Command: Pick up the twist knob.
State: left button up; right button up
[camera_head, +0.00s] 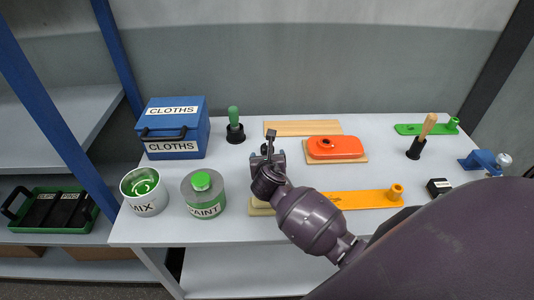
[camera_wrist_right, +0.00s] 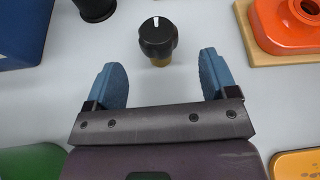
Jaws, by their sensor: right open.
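The twist knob (camera_wrist_right: 158,36) is black and round with a white pointer mark and a brass-coloured stem below. It sits on the pale grey surface, ahead of my right gripper's fingertips in the right wrist view. My right gripper (camera_wrist_right: 163,72) is open, with a blue finger on each side and nothing between them. It is apart from the knob, which lies slightly left of the midline. In the head view my right gripper (camera_head: 268,158) is over the middle of the table, and the knob is mostly hidden by it. My left gripper is not in view.
Left on the table (camera_head: 170,235) are a blue cloths box (camera_head: 175,130), a mix can (camera_head: 145,203), a paint can (camera_head: 204,198) and a green-handled tool (camera_head: 234,120). An orange part (camera_head: 335,147) on a wooden board is right of the gripper. A yellow bar (camera_head: 360,199) lies in front.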

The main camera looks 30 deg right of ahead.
jog(key=shift+b+x, duration=0.45)
jog(key=shift+x, duration=2.65)
jog(key=shift+a, duration=0.1)
jog(key=shift+c, duration=0.3)
jog(key=c, duration=1)
